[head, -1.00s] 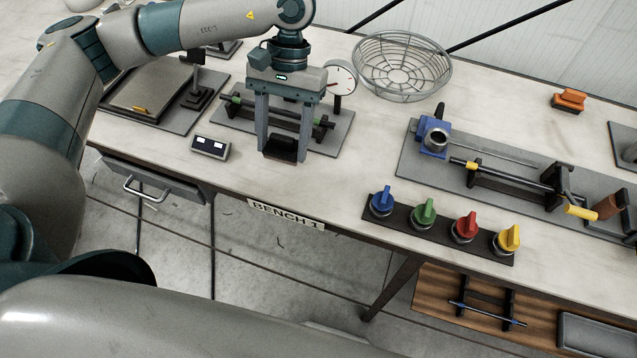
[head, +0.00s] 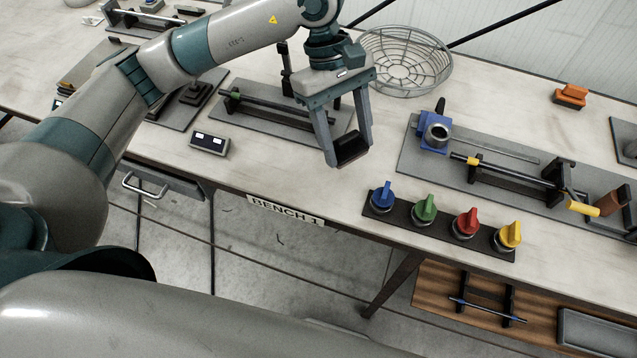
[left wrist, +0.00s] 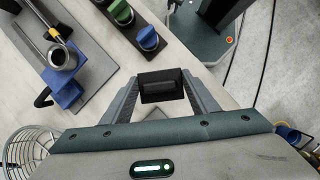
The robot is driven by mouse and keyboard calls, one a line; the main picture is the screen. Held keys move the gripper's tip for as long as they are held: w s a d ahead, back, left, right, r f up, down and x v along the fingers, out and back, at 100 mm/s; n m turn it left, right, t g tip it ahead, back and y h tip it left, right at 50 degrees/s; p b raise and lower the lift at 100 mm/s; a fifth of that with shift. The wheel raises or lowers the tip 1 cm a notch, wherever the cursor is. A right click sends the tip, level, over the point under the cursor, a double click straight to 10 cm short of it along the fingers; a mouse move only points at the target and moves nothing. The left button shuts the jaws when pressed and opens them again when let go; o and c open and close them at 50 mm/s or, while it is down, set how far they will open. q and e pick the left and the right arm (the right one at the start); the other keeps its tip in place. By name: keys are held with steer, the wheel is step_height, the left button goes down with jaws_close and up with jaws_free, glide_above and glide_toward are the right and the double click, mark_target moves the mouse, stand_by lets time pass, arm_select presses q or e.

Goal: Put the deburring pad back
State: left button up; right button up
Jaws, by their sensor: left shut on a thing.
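A dark, block-shaped deburring pad (head: 353,149) is held between the two finger ends of my left gripper (head: 347,146). The gripper is shut on it and holds it over the bench, in the gap between the grey plate with the rod stand and the plate with the blue clamp. The pad also shows between the fingers in the left wrist view (left wrist: 163,86). The fingers hide its ends. My right gripper is in neither view.
The rod stand's grey plate (head: 270,128) lies left of the gripper. A wire basket (head: 404,62) stands behind. A blue clamp (head: 434,132) and several coloured knobs on a dark strip (head: 445,231) are to the right. An orange block (head: 570,95) sits farther right. Bare bench lies around the gripper.

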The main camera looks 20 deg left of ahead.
arm_select(q)
steer(key=d+r+n+t+h, duration=0.1)
steer(key=d+r+n+t, duration=0.1)
steer(key=d+n, duration=0.5)
steer(key=shift+r+t, duration=0.4)
steer(key=shift+r, duration=0.15)
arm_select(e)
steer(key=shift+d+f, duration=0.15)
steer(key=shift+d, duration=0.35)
